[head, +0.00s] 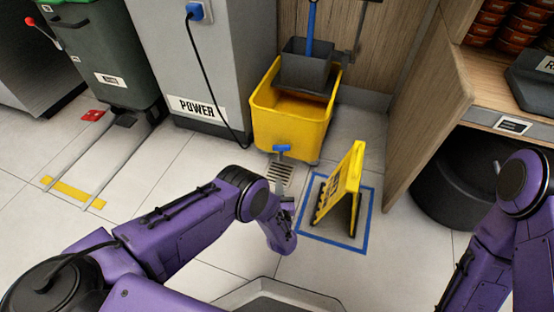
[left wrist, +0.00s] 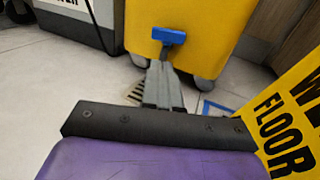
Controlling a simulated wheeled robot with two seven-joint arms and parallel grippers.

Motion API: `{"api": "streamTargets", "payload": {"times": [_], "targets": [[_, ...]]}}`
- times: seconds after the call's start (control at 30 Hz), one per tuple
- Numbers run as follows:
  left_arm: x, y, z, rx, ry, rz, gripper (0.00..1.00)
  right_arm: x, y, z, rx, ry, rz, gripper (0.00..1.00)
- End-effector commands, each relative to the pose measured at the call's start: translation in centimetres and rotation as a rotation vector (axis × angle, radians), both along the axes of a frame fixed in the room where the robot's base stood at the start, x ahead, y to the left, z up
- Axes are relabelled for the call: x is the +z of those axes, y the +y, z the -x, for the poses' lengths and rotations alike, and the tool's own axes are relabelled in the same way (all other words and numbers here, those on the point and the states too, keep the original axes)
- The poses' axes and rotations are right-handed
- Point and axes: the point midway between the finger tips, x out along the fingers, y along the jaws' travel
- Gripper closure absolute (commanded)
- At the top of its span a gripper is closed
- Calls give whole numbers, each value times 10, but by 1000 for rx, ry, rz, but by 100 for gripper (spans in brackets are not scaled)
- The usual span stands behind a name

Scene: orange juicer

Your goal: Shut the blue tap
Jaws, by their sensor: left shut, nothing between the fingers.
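The blue tap (head: 281,149) sits low on the front of a yellow mop bucket (head: 292,120). In the left wrist view the tap (left wrist: 168,35) is a T-shaped handle, its bar lying crosswise against the yellow wall. My left gripper (head: 284,182) is in front of and below the tap, above the floor drain. In the left wrist view its grey fingers (left wrist: 163,72) are together with nothing between them, tips just below the tap's stem; I cannot tell whether they touch it. My right arm shows at the right edge, but its gripper is out of view.
A yellow wet-floor sign (head: 342,190) stands right of my left gripper, inside a blue floor square (head: 366,222). A floor drain (head: 279,174) lies below the tap. A grey power cabinet (head: 215,70) with a hanging cable stands left. An open wooden door (head: 425,100) is at right.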

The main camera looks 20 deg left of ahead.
Motion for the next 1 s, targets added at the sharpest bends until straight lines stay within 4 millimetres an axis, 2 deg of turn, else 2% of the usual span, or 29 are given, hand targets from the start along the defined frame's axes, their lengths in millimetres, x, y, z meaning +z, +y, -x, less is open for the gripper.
{"api": "streamTargets", "payload": {"times": [0.17,0.4,0.7,1.0], "targets": [[-2,10,-23,4,-4,0,100,-8,-1,12,64,88,-29,39],[-4,29,-73,5,-5,0,100,-19,-10,37,207,280,-83,39],[-3,43,-115,4,-3,0,100,-59,-40,0,221,76,39,39],[1,49,-130,4,-2,-1,100,-69,-52,-17,232,-8,89,39]]}}
